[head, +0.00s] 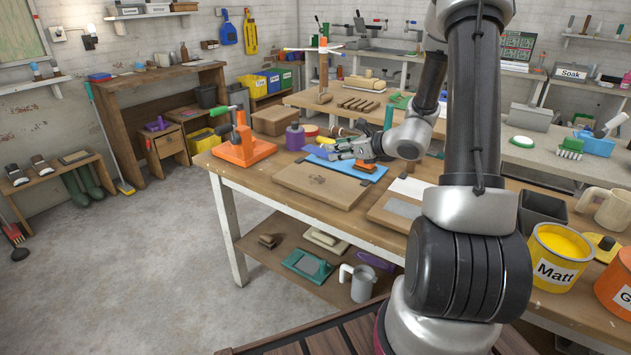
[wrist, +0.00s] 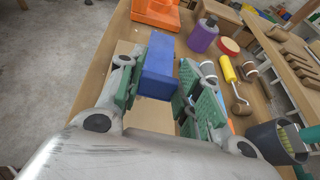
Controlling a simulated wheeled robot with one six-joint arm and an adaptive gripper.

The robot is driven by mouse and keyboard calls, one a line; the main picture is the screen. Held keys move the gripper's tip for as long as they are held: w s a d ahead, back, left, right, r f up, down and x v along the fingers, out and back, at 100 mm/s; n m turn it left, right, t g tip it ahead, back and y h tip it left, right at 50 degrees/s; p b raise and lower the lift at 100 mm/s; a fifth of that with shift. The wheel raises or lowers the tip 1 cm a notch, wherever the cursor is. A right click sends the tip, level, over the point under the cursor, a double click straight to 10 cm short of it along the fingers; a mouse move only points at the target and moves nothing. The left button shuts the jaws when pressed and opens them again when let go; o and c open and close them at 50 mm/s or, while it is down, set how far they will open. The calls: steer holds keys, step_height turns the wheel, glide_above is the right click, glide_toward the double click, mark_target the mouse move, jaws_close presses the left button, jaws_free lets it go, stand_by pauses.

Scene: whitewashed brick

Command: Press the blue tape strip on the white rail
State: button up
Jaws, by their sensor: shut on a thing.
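My gripper (head: 338,151) is above the wooden workbench, over the far side of a flat wooden board (head: 312,184). In the wrist view its green-padded fingers (wrist: 160,82) are shut on a blue block (wrist: 158,66), which sticks out past the fingertips. A flat bright-blue piece (head: 372,172) lies on the bench below and beside my gripper in the head view, partly hidden by it. I cannot tell whether this is the blue tape strip. I cannot make out a white rail for certain in either view.
An orange stand (head: 242,150) and a purple bottle (head: 295,137) stand left of my gripper. A yellow-handled tool (wrist: 228,69) and a dark cup (wrist: 275,142) are at right in the wrist view. A second board (head: 386,212) lies nearer my arm.

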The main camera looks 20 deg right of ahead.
mark_target(336, 188)
steer(key=shift+s+a+r+n+g+y, duration=0.25)
steer(key=shift+s+a+n+g+y, duration=0.25)
steer(key=shift+y, duration=0.2)
steer(key=shift+w+f, duration=0.1)
steer(key=shift+f, duration=4.7)
steer(key=shift+a+f, duration=0.1)
steer(key=o, duration=0.8)
steer(key=shift+f, duration=0.1)
steer(key=shift+c, duration=0.2)
